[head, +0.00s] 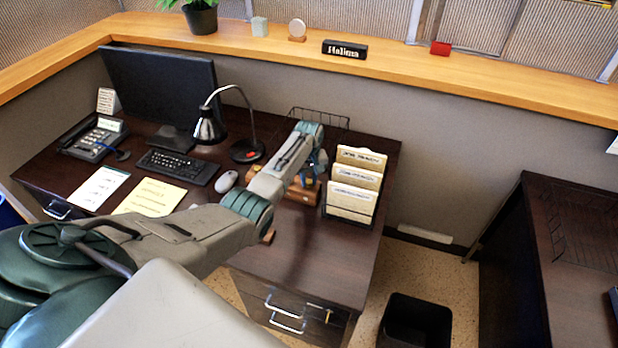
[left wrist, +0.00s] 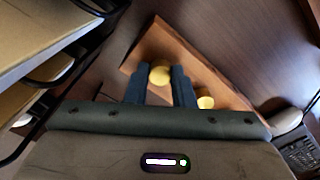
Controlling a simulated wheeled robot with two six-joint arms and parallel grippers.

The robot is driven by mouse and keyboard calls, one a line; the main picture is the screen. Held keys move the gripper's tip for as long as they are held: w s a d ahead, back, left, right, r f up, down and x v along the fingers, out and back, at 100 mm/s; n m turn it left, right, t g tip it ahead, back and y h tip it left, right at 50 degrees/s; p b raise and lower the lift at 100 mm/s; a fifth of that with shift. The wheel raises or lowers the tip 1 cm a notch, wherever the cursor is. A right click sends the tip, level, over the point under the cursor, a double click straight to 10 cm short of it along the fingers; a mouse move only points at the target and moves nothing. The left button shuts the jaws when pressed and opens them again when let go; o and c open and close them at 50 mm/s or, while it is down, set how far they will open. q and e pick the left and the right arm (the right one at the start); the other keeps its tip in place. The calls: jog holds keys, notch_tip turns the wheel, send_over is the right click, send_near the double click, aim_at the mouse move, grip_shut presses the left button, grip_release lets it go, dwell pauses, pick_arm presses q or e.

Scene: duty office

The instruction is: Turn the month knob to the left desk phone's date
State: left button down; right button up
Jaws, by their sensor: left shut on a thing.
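The desk phone (head: 92,140) stands at the left of the dark desk; its small screen is too small to read. The wooden block with knobs (head: 303,193) stands on the desk beside the file holder, partly hidden by my left arm. In the left wrist view the block (left wrist: 190,58) shows with two yellow round knobs. My left gripper (left wrist: 160,80) is shut on one yellow knob (left wrist: 160,71); the other knob (left wrist: 206,102) is just right of the fingers. Which is the month knob, I cannot tell. In the head view my left gripper (head: 312,168) is at the block. My right gripper is not in view.
A black file holder with cream folders (head: 355,185) stands close right of the block. A desk lamp (head: 210,126), mouse (head: 228,181), keyboard (head: 178,167) and monitor (head: 160,88) are to the left. The desk's front right is clear.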

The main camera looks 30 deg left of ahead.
aim_at(309, 181)
pick_arm(q)
jog(key=shift+m, duration=0.5)
jog(key=c, duration=1.2)
grip_release()
jog(key=shift+c, duration=0.2)
notch_tip(309, 181, up, 11)
jog(key=b, duration=0.1)
jog(key=shift+b, duration=0.35)
jog(key=shift+f, duration=0.1)
